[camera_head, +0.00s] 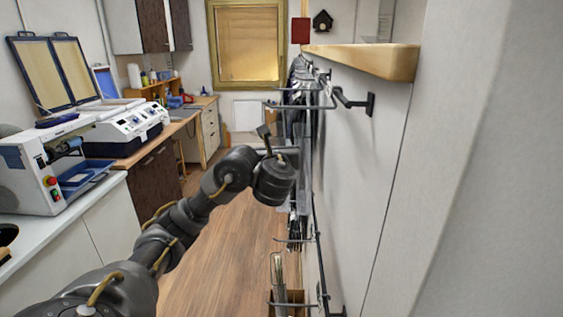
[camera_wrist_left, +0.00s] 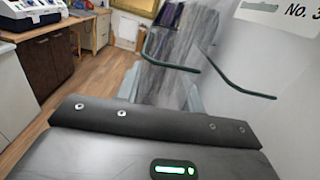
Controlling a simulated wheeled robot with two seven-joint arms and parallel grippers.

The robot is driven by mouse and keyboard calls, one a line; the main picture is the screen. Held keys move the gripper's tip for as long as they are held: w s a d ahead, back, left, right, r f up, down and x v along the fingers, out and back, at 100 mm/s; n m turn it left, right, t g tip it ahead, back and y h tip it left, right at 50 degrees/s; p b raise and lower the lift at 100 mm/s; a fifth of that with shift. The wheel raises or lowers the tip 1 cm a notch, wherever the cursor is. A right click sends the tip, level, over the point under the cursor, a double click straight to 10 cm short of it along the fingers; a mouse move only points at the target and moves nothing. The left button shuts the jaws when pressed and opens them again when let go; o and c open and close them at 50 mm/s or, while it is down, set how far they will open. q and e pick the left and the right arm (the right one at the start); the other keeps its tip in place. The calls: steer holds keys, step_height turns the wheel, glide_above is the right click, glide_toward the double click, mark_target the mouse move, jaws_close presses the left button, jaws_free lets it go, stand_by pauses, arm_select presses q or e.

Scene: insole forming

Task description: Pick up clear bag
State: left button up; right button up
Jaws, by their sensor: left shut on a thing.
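The clear bag (camera_wrist_left: 172,52) is a tall, see-through grey sheet in the left wrist view, hanging by the wall rack. In the head view a clear strip of it (camera_head: 304,172) shows just right of my left wrist. My left gripper (camera_wrist_left: 165,88) has its grey fingers on either side of the bag's lower part and is shut on it. In the head view my left wrist hides the fingers. The exact grip on the bag is hard to make out. My right gripper is in neither view.
Wire hooks (camera_wrist_left: 172,66) stick out from the white wall close to the bag. A wooden shelf (camera_head: 365,60) juts from the wall above. Counters with machines (camera_head: 125,125) line the left side. The wooden floor (camera_head: 235,225) between is clear.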

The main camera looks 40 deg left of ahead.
arm_select(q)
steer(key=shift+d, duration=0.1)
steer(key=shift+r, duration=0.4)
steer(key=shift+c, duration=0.2)
steer(key=shift+s+a+r, duration=0.1)
steer(key=shift+a+r, duration=0.1)
steer(key=s+a, duration=1)
steer(key=a, duration=0.4)
steer(key=shift+s, duration=0.3)
